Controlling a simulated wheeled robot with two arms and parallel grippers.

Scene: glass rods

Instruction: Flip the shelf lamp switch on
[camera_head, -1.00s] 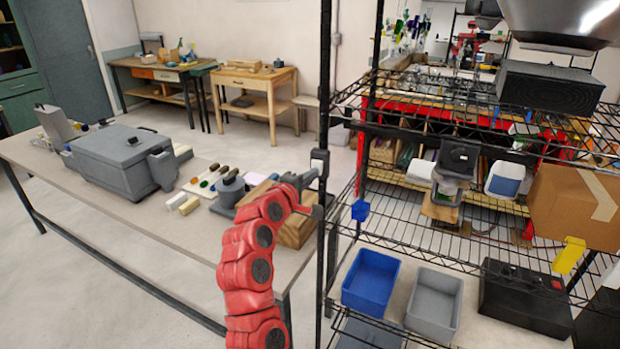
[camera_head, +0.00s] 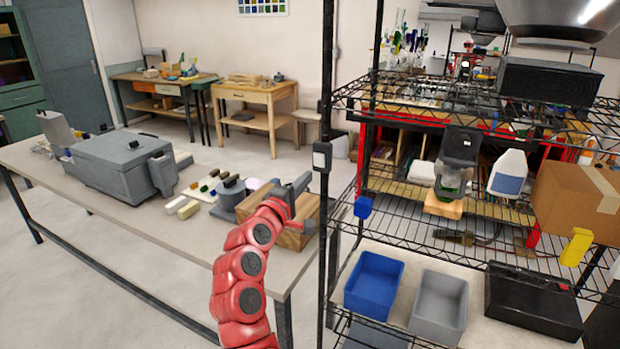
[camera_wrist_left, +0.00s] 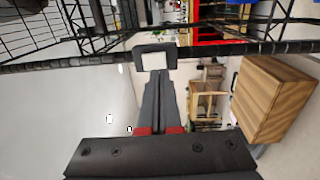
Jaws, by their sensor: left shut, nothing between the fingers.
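The lamp switch (camera_head: 322,156) is a small dark box with a pale face, fixed to the black front post of the wire shelf. Whether its rocker is on or off is too small to tell. My left gripper (camera_head: 304,182) is shut and empty, just left of and below the switch, with a small gap in the head view. In the left wrist view the shut fingers (camera_wrist_left: 158,78) point at a dark square frame with a white middle, the switch (camera_wrist_left: 155,57), close ahead of the tips. Contact cannot be told there. My right gripper is not in view.
A wooden box (camera_head: 290,235) stands on the table (camera_head: 150,222) behind my left arm. Floor left of the table is clear.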

